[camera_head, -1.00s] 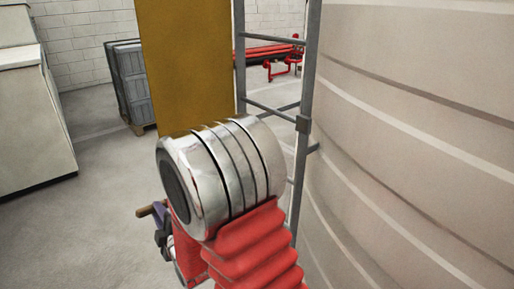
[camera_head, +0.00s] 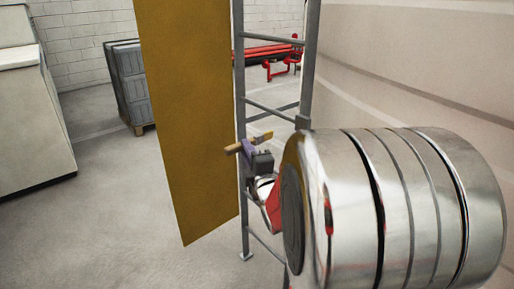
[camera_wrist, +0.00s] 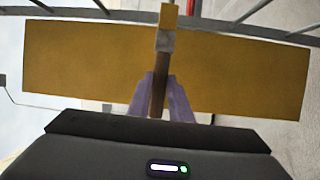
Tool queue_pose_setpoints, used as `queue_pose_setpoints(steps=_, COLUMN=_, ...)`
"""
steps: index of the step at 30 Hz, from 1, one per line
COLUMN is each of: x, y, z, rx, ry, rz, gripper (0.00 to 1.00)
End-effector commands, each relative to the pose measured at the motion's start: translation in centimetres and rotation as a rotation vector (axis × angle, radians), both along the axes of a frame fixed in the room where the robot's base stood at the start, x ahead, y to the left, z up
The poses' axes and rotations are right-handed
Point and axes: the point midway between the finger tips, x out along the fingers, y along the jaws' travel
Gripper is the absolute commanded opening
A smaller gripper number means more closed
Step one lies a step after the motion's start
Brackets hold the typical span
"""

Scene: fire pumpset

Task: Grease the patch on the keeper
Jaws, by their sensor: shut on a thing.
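My gripper (camera_head: 248,148) has purple fingers, which also show in the wrist view (camera_wrist: 160,98). It is shut on a brush with a brown wooden handle (camera_wrist: 158,82), a grey metal ferrule (camera_wrist: 165,41) and yellowish bristles (camera_wrist: 168,16). My large shiny arm link covers the lower right of the head view.
A large ochre panel (camera_head: 185,110) hangs left of a grey ladder (camera_head: 240,90). A big ribbed beige tank (camera_head: 420,70) fills the right. A grey crate (camera_head: 135,85), a pale cabinet (camera_head: 30,120) and red pipework (camera_head: 275,55) stand farther back. Floor at left is clear.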

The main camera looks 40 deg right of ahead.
Motion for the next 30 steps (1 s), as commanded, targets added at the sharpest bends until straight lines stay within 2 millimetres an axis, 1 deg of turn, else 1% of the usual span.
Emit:
queue_pose_setpoints(steps=1, x=-0.6, y=-0.8, z=0.5, rx=-0.012, ry=-0.001, rz=-0.014, gripper=0.00)
queue_pose_setpoints(steps=2, x=-0.9, y=-1.1, z=0.7, rx=-0.018, ry=0.000, rz=-0.019, gripper=0.00)
queue_pose_setpoints(steps=6, x=-1.4, y=-1.7, z=1.2, rx=-0.031, ry=0.001, rz=-0.030, gripper=0.00)
queue_pose_setpoints(steps=15, x=-1.4, y=-1.7, z=1.2, rx=-0.031, ry=0.002, rz=-0.029, gripper=0.00)
queue_pose_setpoints(steps=20, x=-1.4, y=-2.0, z=1.1, rx=-0.031, ry=0.002, rz=-0.030, gripper=0.00)
queue_pose_setpoints(steps=23, x=-1.3, y=-2.5, z=1.1, rx=-0.032, ry=0.002, rz=-0.029, gripper=0.00)
queue_pose_setpoints(steps=30, x=-1.3, y=-4.4, z=1.1, rx=-0.031, ry=0.002, rz=-0.030, gripper=0.00)
